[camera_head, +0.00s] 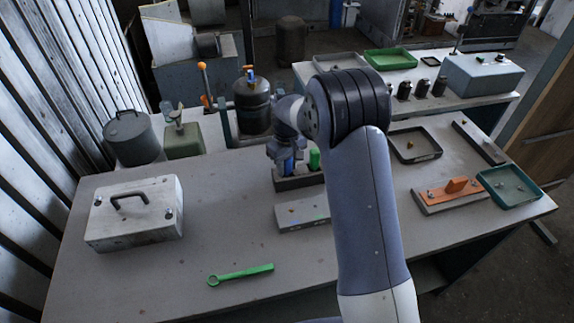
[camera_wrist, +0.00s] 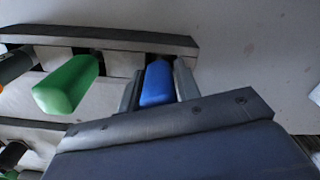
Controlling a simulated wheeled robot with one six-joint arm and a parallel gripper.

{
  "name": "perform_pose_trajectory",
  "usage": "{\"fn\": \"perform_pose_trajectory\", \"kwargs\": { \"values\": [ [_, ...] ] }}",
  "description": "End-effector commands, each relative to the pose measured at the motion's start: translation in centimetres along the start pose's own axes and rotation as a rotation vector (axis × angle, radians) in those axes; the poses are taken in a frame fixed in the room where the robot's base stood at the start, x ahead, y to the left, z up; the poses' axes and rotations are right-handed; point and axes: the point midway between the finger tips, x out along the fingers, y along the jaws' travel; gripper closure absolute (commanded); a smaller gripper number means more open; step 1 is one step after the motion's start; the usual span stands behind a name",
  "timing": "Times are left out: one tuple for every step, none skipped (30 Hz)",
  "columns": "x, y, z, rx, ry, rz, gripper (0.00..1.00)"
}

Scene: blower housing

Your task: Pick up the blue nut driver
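The blue nut driver (camera_wrist: 157,84) stands handle up in a slotted dark holder (camera_wrist: 100,36). Its blue handle also shows in the head view (camera_head: 288,168), partly covered by my gripper. My gripper (camera_wrist: 158,88) reaches down over it, one finger on each side of the blue handle. In the wrist view I see no clear gap between the fingers and the handle. The driver's lower part is hidden. I cannot see that it is lifted clear of the holder.
A green-handled tool (camera_wrist: 68,84) stands in the same holder, just beside my fingers. A grey block (camera_head: 302,212) lies in front of the holder. A green wrench (camera_head: 241,274) and a white toolbox (camera_head: 134,212) are on the bench. The bench between them is clear.

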Motion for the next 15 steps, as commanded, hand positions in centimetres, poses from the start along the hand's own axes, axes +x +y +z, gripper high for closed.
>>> {"fn": "perform_pose_trajectory", "kwargs": {
  "values": [
    [-0.02,0.00,0.00,0.000,0.000,0.000,0.73],
    [-0.02,0.00,0.00,0.000,0.000,0.000,0.75],
    [-0.02,0.00,-0.01,0.000,0.000,0.000,0.78],
    [-0.02,0.00,-0.01,0.000,0.000,0.000,0.81],
    [-0.03,0.00,0.00,0.000,0.000,0.000,0.83],
    [-0.03,0.00,0.00,0.000,0.000,0.000,0.87],
    [-0.03,0.00,-0.01,0.000,0.000,0.000,0.89],
    [-0.03,0.00,-0.01,0.000,0.000,0.000,0.91],
    [-0.03,0.00,-0.01,0.000,0.000,0.000,0.95],
    [-0.03,0.00,-0.01,0.000,0.000,0.000,0.97],
    [-0.03,0.00,-0.01,0.000,0.000,0.000,1.00],
    [-0.06,0.01,-0.02,0.000,0.001,0.000,1.00],
    [-0.06,0.01,-0.02,0.000,0.001,0.000,1.00],
    [-0.06,0.01,-0.02,0.000,0.001,0.000,1.00],
    [-0.06,0.01,-0.02,0.000,0.001,0.000,1.00]
  ]
}}
